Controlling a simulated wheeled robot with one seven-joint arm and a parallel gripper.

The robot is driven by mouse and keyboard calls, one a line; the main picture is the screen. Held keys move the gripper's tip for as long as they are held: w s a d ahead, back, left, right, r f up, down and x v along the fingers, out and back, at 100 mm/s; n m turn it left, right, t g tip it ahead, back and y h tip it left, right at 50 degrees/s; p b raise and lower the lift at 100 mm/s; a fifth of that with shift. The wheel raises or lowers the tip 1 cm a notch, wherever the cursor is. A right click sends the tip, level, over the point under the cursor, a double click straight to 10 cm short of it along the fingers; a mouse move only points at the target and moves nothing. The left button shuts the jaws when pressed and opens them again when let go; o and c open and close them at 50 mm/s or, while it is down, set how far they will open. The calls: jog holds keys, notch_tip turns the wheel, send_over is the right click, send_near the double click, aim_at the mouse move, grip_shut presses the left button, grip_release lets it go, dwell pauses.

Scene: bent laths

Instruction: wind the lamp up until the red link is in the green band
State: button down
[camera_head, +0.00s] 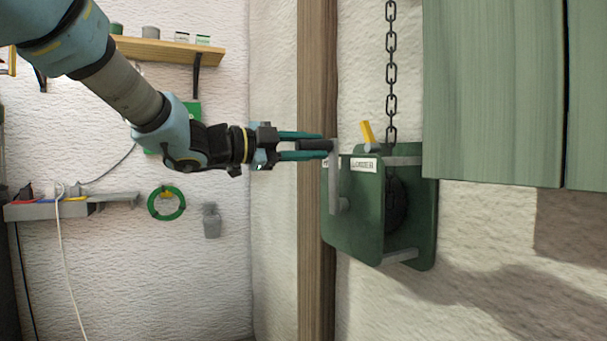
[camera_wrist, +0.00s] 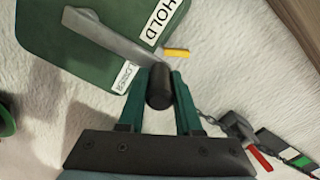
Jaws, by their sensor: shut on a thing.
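A green winch (camera_head: 354,215) hangs on the wall beside a wooden post. Its grey crank arm (camera_head: 334,185) stands up from the hub and ends in a black handle (camera_wrist: 158,88). My gripper (camera_head: 328,146) is shut on this handle, one teal finger on each side. A dark chain (camera_head: 391,70) rises from the drum. A yellow lever (camera_head: 367,132) sits on top, near the LOWER label; a HOLD label (camera_wrist: 160,18) shows in the wrist view. There, the red link (camera_wrist: 259,159) lies beside the banded strip's dark part, apart from its green band (camera_wrist: 301,161). The lamp is not in view.
A green cabinet (camera_head: 495,90) hangs close to the right of the chain, above the winch. The wooden post (camera_head: 317,60) stands just left of the winch. A wooden shelf (camera_head: 165,50) and a grey rail (camera_head: 100,203) are on the left wall.

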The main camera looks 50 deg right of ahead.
jog(key=shift+s+a+f+m+b, duration=0.15)
jog(key=shift+s+a+m+b, duration=0.15)
jog(key=shift+s+m+b, duration=0.65)
jog(key=shift+s+a+f+m+b, duration=0.25)
jog(key=shift+s+m+b, duration=0.4)
jog(key=shift+b, duration=0.65)
jog(key=shift+s+a+f+m+b, duration=0.1)
jog(key=shift+s+a+m+b, duration=0.25)
jog(key=shift+s+m+b, duration=0.6)
jog(key=shift+w, duration=0.15)
jog(key=c, duration=0.6)
grip_release()
jog(key=shift+a, duration=0.1)
jog(key=b+v, duration=0.1)
jog(key=v, duration=0.9)
jog(key=shift+w+a, duration=0.2)
jog(key=shift+a, duration=0.15)
